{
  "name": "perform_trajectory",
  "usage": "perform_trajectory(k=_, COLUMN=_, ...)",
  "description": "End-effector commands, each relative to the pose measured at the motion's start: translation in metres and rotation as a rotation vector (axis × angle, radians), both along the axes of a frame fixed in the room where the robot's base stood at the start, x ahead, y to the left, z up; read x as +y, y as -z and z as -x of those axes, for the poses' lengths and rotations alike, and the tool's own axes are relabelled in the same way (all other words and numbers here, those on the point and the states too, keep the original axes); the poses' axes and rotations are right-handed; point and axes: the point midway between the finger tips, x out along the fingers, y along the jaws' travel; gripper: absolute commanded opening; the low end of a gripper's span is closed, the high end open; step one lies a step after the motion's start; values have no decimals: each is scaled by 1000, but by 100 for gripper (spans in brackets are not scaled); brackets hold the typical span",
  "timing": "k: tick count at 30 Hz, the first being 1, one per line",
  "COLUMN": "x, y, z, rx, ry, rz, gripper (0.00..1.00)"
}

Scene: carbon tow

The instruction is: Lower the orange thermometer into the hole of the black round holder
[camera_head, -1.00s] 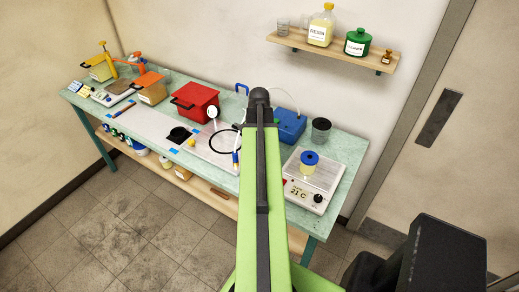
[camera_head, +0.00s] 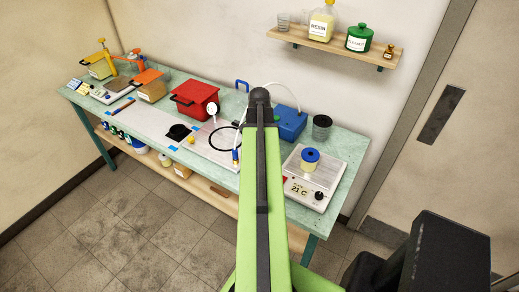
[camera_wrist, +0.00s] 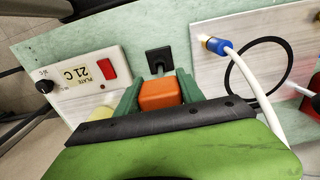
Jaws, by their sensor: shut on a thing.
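The orange thermometer (camera_wrist: 160,95) shows in the wrist view as a block between the two green fingers of my gripper (camera_wrist: 158,92), which is shut on it. Its lower part is hidden. Just beyond it lies a black piece (camera_wrist: 159,58) with a squarish outline on the green bench top, likely the holder. I cannot tell a hole in it, or the height gap between it and the thermometer. In the head view my green arm hides the gripper, the thermometer and this spot.
A hot plate (camera_head: 304,192) with a blue-and-yellow spool (camera_head: 310,160) stands right of my arm. A white board with a blue-tipped hose (camera_wrist: 225,47) and black ring (camera_wrist: 260,70) lies on the other side. A red box (camera_head: 194,100), blue box (camera_head: 290,126) and dark cup (camera_head: 322,126) stand behind.

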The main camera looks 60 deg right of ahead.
Motion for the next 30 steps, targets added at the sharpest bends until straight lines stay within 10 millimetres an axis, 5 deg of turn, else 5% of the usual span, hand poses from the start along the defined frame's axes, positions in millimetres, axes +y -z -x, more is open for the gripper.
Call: perform_trajectory(k=30, x=0, y=27, z=0, rx=0, ry=1, rz=0, gripper=6)
